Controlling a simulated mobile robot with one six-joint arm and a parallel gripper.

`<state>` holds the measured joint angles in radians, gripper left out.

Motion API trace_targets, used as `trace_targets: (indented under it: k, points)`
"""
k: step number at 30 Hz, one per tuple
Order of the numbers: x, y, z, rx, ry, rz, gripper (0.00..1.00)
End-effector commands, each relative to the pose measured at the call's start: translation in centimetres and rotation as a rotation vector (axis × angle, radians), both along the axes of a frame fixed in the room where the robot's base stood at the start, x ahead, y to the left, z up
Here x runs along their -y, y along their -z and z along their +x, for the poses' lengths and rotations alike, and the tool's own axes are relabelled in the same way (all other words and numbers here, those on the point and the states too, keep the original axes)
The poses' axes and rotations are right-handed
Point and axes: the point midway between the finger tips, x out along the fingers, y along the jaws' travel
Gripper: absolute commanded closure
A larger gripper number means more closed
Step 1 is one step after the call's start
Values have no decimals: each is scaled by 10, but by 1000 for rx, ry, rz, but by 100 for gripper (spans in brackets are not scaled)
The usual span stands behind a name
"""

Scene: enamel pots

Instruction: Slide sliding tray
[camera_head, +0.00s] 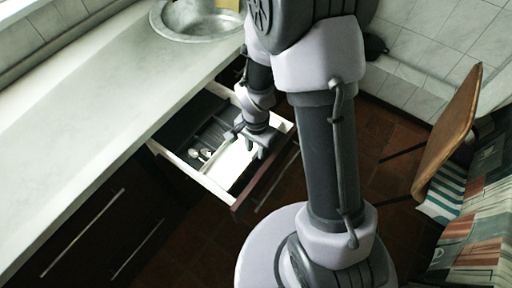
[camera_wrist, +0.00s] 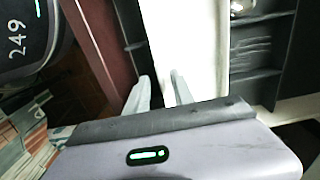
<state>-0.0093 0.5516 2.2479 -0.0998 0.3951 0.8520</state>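A pulled-out drawer (camera_head: 205,183) has white side walls and a dark red front. A dark divided tray (camera_head: 203,132) lies inside it; the wrist view shows its compartments (camera_wrist: 258,50). A white flat panel (camera_head: 232,163) lies beside the dark dividers, and it fills the middle of the wrist view (camera_wrist: 190,35). I cannot tell which part is the sliding piece. My gripper (camera_head: 257,148) points down over the drawer, close to the panel's edge near the front. In the wrist view its two fingers (camera_wrist: 162,88) are apart, with no clear object between them. Contact is unclear.
Metal spoons (camera_head: 200,154) lie in the tray. A pale countertop (camera_head: 85,110) with a round metal sink (camera_head: 195,22) runs along the left. A wooden chair (camera_head: 448,130) stands at right. Brown tiled floor (camera_head: 185,245) lies before the cabinets.

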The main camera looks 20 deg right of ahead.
Motion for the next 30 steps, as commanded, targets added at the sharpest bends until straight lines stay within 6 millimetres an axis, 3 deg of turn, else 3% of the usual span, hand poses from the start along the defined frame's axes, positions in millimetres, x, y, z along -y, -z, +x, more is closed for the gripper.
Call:
trace_targets:
  k: [5, 8, 21, 25, 30]
  points:
    - [0, -2, 0, 0, 0, 0, 71]
    - [0, -14, 0, 1, 0, 0, 71]
    - [0, -148, 1, 2, 0, 0, 71]
    - [0, -168, 1, 1, -1, 0, 71]
    - [0, -175, 0, 0, 0, 0, 71]
